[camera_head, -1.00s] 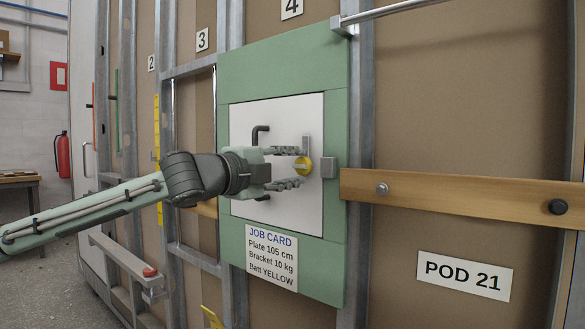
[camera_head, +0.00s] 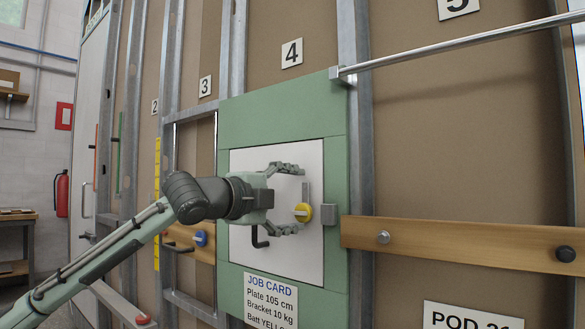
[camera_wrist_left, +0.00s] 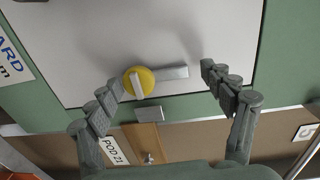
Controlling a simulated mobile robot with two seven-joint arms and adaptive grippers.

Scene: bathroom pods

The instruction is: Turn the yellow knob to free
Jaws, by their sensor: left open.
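The yellow knob (camera_head: 303,213) is on the white panel, near its right edge. It has a pale grip bar, which lies crosswise to the grey strip (camera_head: 306,192) above it. In the left wrist view the knob (camera_wrist_left: 146,76) shows close to the left finger, and the grey strip (camera_wrist_left: 172,73) runs from it toward the right finger. My left gripper (camera_head: 298,199) is wide open in front of the panel, with the knob nearer its lower finger. I cannot tell whether that finger touches the knob. My right gripper is out of view.
A green frame (camera_head: 280,120) surrounds the white panel (camera_head: 305,262). A grey block (camera_head: 329,214) sits right of the knob. A black handle (camera_head: 260,241) is partly hidden by my gripper. A blue knob (camera_head: 201,238) is further left. A wooden rail (camera_head: 460,240) runs right.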

